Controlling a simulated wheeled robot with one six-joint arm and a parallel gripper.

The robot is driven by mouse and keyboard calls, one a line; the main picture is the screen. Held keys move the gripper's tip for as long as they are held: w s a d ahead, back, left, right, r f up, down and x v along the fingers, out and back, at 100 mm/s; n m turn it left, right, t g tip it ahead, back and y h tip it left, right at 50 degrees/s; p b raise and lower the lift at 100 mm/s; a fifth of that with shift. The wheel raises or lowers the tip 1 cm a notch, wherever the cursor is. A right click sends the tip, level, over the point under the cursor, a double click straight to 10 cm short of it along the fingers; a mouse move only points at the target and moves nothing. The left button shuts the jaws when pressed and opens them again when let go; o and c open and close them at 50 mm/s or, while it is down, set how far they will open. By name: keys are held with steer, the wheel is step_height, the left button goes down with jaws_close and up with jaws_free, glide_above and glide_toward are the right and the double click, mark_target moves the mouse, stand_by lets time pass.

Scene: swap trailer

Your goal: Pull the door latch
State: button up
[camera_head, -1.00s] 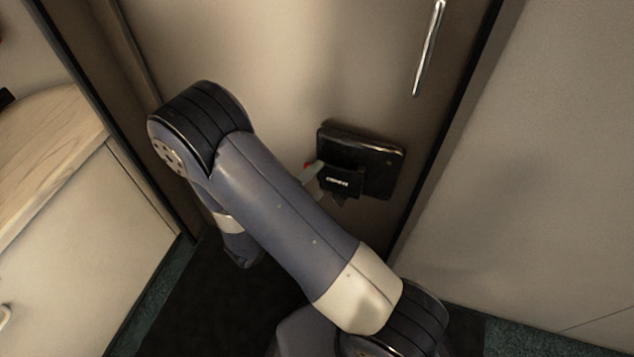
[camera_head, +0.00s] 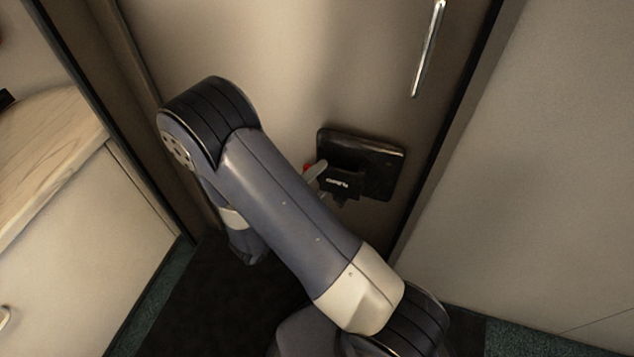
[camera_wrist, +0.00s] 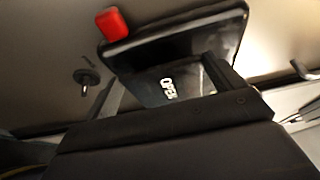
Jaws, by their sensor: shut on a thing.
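The black door latch (camera_head: 382,165) is a dark rectangular plate with a paddle, set on the beige door (camera_head: 280,60) in the head view. In the wrist view the latch (camera_wrist: 200,38) fills the upper middle, tilted, with white lettering on its paddle (camera_wrist: 165,88). My gripper (camera_head: 328,182) is at the latch's left side, partly hidden behind my arm. In the wrist view my gripper (camera_wrist: 160,95) has its fingers either side of the lettered paddle and is shut on it. A red tab (camera_wrist: 112,24) sits at the plate's upper left corner.
A vertical metal handle (camera_head: 428,50) is on the door above the latch. A cabinet with a wooden top (camera_head: 50,150) stands at the left. A plain beige wall (camera_head: 540,180) is at the right. A small round lock (camera_wrist: 87,77) shows beside the latch.

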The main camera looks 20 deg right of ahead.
mark_target(328, 180)
steer(key=shift+c, duration=1.1)
steer(key=shift+s+a+r+n+t+y+p, duration=0.1)
steer(key=shift+s+n+t+y+p, duration=0.55)
steer(key=shift+n+t, duration=0.2)
steer(key=shift+s+n+t+y, duration=1.15)
steer(key=shift+n+t+y, duration=0.1)
steer(key=shift+t, duration=0.1)
steer(key=o, duration=1.1)
steer(key=shift+o, duration=0.2)
step_height(328, 180, up, 10)
steer(key=p, duration=0.3)
steer(key=shift+p, duration=0.35)
